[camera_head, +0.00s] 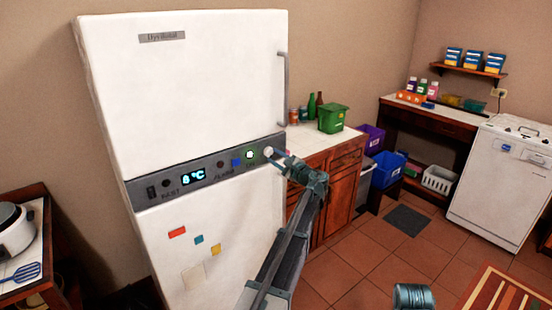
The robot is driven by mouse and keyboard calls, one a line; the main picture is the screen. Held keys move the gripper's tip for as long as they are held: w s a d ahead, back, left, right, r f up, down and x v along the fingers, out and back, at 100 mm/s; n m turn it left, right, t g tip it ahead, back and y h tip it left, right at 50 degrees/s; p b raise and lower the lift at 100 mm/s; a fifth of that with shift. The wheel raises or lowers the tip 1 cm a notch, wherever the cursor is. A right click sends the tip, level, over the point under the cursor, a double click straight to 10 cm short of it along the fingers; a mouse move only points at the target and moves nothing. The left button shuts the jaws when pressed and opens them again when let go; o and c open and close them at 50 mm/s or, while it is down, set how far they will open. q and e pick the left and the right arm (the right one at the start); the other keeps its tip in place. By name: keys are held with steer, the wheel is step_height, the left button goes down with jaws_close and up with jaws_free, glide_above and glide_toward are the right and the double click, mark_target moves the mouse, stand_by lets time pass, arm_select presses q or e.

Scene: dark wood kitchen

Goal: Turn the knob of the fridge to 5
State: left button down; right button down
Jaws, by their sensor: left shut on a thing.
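The white fridge (190,85) stands upright at the left, with both doors closed. A grey control panel (215,165) runs across it between the doors. Its lit display (194,176) shows a blue digit, which looks like 8, and °C. My left gripper (271,155) is at the right end of this panel, shut on a small pale knob (267,152). The gripper partly covers the knob, and I cannot read its setting or marks. My right gripper is not in view; only a teal part of my own arm shows at the bottom.
A counter with a green bin (332,117) and bottles stands right of the fridge. Purple and blue crates (387,168) and a white dishwasher (500,185) are farther right. A table with a white cooker (14,229) is at the left edge. Tiled floor lies open between.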

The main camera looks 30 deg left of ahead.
arm_select(q)
steer(key=m, duration=0.5)
steer(key=shift+s+m, duration=0.2)
steer(key=shift+m, duration=0.1)
stand_by(0.4)
steer(key=c, duration=0.5)
jaws_free()
steer(key=v, duration=1.3)
steer(key=shift+s+d, duration=0.15)
steer(key=shift+d, duration=0.2)
